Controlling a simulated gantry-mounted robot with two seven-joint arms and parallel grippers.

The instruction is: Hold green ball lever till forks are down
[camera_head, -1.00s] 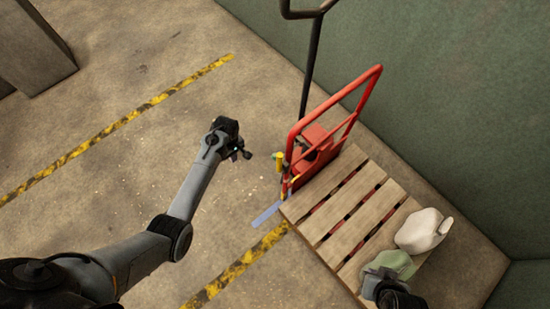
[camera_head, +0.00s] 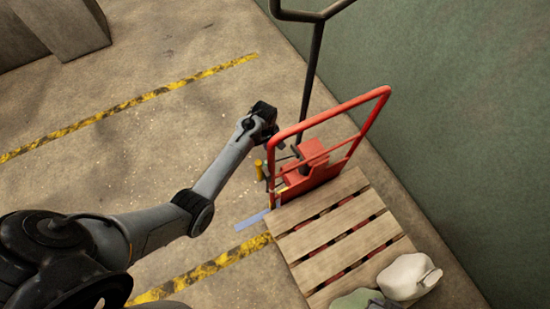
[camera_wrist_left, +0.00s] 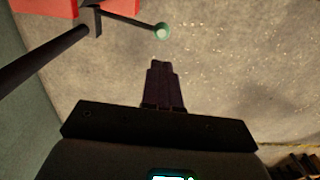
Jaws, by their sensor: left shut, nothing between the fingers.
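The green ball (camera_wrist_left: 162,30) sits at the end of a thin dark lever (camera_wrist_left: 130,19) that comes out of the red lift truck (camera_wrist_left: 45,7) in the left wrist view. My left gripper (camera_wrist_left: 161,62) is shut and empty, its tips just short of the ball with a small gap in the picture; the depth between them is unclear. In the head view the left gripper (camera_head: 270,130) is beside the red lift truck (camera_head: 315,165), and the ball cannot be made out. The forks are hidden under the wooden pallet (camera_head: 335,235). My right gripper cannot be made out.
A pale sack (camera_head: 408,277) and a green sack (camera_head: 355,300) lie on the pallet. A dark handle pole (camera_head: 314,65) rises behind the truck. A green wall (camera_head: 450,120) stands at right. A blue strip (camera_head: 252,219) and yellow-black lines mark the floor, open at left.

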